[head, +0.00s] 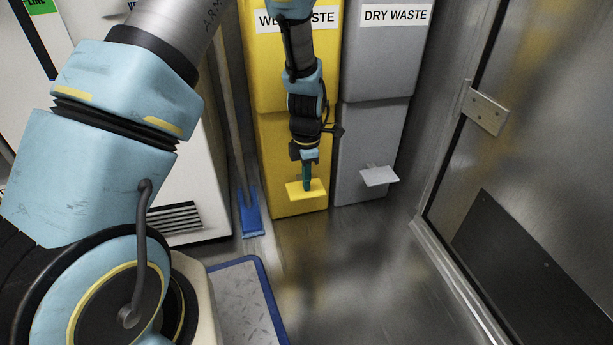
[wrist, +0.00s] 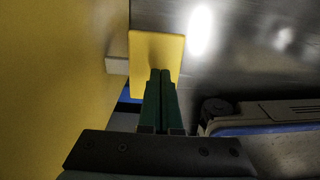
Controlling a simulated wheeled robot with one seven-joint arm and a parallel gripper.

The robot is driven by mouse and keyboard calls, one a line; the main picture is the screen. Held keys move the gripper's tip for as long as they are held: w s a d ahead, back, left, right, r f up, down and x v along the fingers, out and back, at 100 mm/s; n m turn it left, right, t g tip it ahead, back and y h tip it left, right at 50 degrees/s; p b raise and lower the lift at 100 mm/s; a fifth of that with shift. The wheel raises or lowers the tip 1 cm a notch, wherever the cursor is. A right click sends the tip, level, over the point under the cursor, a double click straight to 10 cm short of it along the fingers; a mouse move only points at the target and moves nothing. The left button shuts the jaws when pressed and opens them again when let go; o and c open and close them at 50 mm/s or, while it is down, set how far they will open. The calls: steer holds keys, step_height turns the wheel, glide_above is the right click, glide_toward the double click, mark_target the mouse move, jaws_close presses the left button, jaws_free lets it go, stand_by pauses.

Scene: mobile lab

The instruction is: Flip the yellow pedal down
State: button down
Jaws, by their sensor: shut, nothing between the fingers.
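The yellow pedal (head: 318,192) sticks out low on the front of the yellow wet waste bin (head: 264,160). In the wrist view the pedal (wrist: 146,50) is a flat yellow plate beyond my fingertips. My gripper (head: 307,188) points down with its green fingers over the pedal. In the wrist view my gripper's fingers (wrist: 162,76) are closed together with nothing between them, and their tips overlap the pedal's near part. I cannot tell whether they touch it. The fingers hide part of the pedal in both views.
A grey dry waste bin (head: 375,130) with its own grey pedal (head: 379,176) stands right of the yellow bin. A blue-headed broom (head: 251,212) stands to the left. A blue-edged platform (head: 240,292) is at the front. Metal floor (head: 350,260) before the bins is clear.

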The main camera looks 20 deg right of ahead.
mark_target(307, 193)
steer(key=shift+f, duration=0.2)
stand_by(0.3)
steer(key=p, duration=0.2)
steer(key=shift+s+f+p, duration=0.35)
steer(key=shift+f, duration=0.05)
steer(key=shift+s+f+p, duration=0.15)
steer(key=shift+f+p, duration=0.2)
steer(key=shift+f, duration=0.6)
steer(key=shift+r, duration=0.1)
steer(key=shift+r+p, duration=0.85)
steer(key=shift+p, duration=0.15)
